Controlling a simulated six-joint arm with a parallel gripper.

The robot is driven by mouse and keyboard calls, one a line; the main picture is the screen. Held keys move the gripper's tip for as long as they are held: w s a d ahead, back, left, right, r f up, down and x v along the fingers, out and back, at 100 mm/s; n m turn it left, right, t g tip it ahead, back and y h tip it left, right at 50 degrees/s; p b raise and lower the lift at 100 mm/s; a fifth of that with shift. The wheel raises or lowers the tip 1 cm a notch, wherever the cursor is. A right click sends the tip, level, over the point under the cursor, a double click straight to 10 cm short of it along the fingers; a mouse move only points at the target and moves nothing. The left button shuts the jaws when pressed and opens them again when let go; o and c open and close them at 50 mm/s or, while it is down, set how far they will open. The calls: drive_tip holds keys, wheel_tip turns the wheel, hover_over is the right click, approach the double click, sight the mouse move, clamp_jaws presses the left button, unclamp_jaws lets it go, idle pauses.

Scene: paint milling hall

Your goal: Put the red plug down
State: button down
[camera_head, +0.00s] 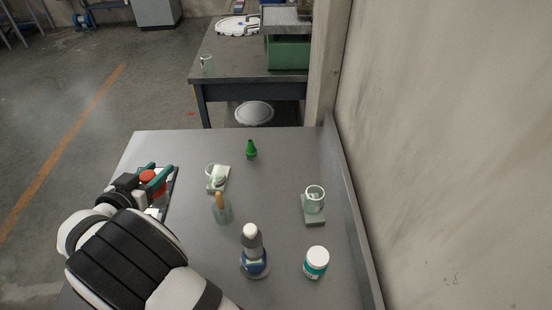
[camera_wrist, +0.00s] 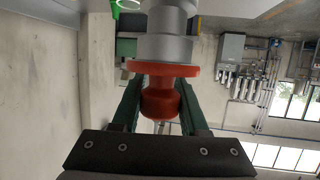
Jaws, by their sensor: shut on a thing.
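The red plug (camera_head: 152,176) is between the green fingers of my gripper (camera_head: 155,180) at the left side of the grey table (camera_head: 280,160). In the wrist view the plug (camera_wrist: 160,98) shows a wide red flange and a narrower rounded red end, with a green finger on each side. My gripper (camera_wrist: 160,112) is shut on that narrower end. A grey stepped cylinder (camera_wrist: 168,48) extends beyond the flange; I cannot tell whether it belongs to the plug. The plug's height above the table is unclear.
A dark-edged flat item (camera_head: 174,186) lies by the gripper. Nearby stand a small green bottle (camera_head: 251,151), two cups on blocks (camera_head: 221,185) (camera_head: 314,209), a glass jar (camera_head: 222,214), a grey-topped bottle (camera_head: 253,258) and a white-lidded jar (camera_head: 316,264).

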drive_tip(key=w+d+r+m+h, duration=0.1)
drive_tip(key=w+d+r, duration=0.1)
drive_tip(key=w+d, duration=0.65)
drive_tip(key=w+d+r, duration=0.2)
drive_tip(key=w+d, duration=0.6)
drive_tip(key=d, duration=0.1)
drive_tip(key=w+d+f+m+g+h, duration=0.1)
drive_tip(key=w+d, duration=0.2)
drive_tip(key=d, duration=1.1)
drive_tip(key=w+d+f+h, duration=0.1)
drive_tip(key=w+d, duration=0.1)
drive_tip(key=d, duration=1.1)
drive_tip(key=w+a+f, duration=0.2)
drive_tip(key=a+f, duration=0.1)
drive_tip(key=f, duration=0.2)
drive_tip(key=w+a+f, duration=0.2)
drive_tip(key=a+f, duration=0.1)
drive_tip(key=f, duration=0.2)
drive_tip(key=w+a+f, duration=0.2)
drive_tip(key=a+f, duration=0.2)
drive_tip(key=f, duration=0.1)
drive_tip(key=shift+f, duration=0.4)
